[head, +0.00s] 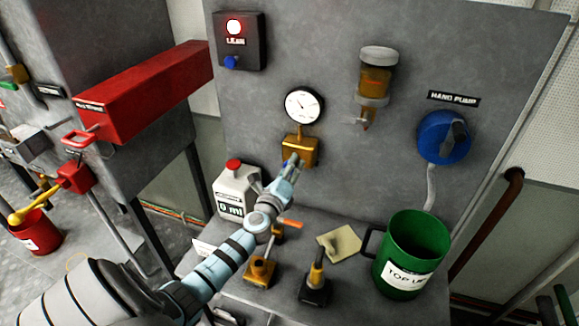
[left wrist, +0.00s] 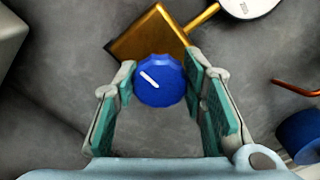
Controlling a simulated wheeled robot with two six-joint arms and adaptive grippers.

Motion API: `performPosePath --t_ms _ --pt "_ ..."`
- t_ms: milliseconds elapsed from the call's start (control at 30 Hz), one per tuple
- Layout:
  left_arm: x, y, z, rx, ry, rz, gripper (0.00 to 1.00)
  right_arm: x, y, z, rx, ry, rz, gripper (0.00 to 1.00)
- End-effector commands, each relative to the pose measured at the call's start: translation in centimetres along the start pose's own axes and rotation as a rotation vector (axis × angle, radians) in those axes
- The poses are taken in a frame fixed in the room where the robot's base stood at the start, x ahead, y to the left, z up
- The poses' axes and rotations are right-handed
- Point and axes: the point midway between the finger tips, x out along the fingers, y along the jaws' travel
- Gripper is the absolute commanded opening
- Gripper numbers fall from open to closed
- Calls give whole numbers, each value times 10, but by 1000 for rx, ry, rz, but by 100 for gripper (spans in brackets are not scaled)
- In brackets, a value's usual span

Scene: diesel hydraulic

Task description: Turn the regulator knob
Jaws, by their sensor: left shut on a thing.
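The regulator knob (left wrist: 160,82) is blue and ribbed, with a white pointer line slanting to the upper left in the left wrist view. It sits on the front of the brass regulator block (left wrist: 147,38). That block (head: 301,150) also shows on the grey panel in the head view, below a round white gauge (head: 303,105). My left gripper (left wrist: 161,78) has its green-padded fingers on both sides of the knob and is shut on it. In the head view my left gripper (head: 293,163) is at the block and hides the knob. My right gripper is not in view.
A white bottle (head: 237,194) with a red cap stands left of my arm. A green mug (head: 413,252), a brass valve (head: 260,270) and a black-based lever (head: 315,285) stand on the ledge. A blue hand pump (head: 441,138) and an amber filter bowl (head: 375,82) are on the panel.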

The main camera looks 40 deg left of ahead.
Motion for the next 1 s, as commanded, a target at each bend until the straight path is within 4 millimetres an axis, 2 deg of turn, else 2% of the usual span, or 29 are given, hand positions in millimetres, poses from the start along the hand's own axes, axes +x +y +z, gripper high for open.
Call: performPosePath --t_ms 300,500,1000 --pt "0 0 0 268 2 2 10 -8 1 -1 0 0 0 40" --pt "0 -1 -1 387 3 1 10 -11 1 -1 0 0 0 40" --pt "0 0 -1 483 3 2 10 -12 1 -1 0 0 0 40"
